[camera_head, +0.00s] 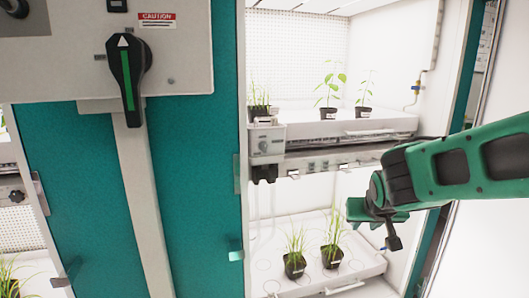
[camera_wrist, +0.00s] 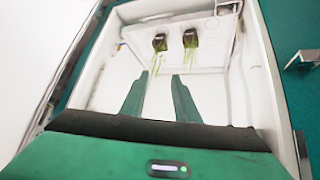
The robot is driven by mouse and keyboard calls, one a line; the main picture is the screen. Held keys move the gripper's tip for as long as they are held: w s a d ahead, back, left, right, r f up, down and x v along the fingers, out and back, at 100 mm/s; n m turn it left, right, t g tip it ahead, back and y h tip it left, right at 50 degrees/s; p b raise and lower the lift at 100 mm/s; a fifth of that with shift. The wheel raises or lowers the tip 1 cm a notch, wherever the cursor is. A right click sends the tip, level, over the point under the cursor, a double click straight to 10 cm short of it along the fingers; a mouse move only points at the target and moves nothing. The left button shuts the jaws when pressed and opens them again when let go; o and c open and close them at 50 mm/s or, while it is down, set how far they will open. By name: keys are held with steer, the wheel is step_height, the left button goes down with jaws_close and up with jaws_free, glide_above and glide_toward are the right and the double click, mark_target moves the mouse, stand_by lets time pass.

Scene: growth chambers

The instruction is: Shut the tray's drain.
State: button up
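The lower white tray (camera_head: 352,274) holds two dark pots of grassy plants. It also shows in the wrist view (camera_wrist: 160,60), with the pots at the top. A small blue fitting (camera_head: 383,248) shows at its right back, partly hidden by my gripper; I cannot tell if it is a drain valve or how it is set. A second white tray (camera_head: 350,128) stands on the upper shelf, with a blue-handled fitting (camera_head: 416,88) on the pipe at its right. My gripper (camera_wrist: 160,82) is in front of the lower chamber opening, fingers apart and empty.
A control panel with a black and green rotary handle (camera_head: 127,75) is at the upper left, above teal doors (camera_head: 195,170). A small control box (camera_head: 266,142) sits on the shelf edge. The right chamber wall is close to my arm.

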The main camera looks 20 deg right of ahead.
steer(key=w+a+r+n+t, duration=0.2)
steer(key=w+a+r+t, duration=0.4)
steer(key=w, duration=0.5)
steer(key=n+t+y, duration=0.3)
steer(key=t+y, duration=0.1)
steer(key=t, duration=0.1)
glide_toward(265, 148)
steer(key=w, duration=0.9)
steer(key=shift+w+d+r, duration=0.1)
steer(key=shift+r, duration=0.05)
steer(key=shift+c, duration=0.3)
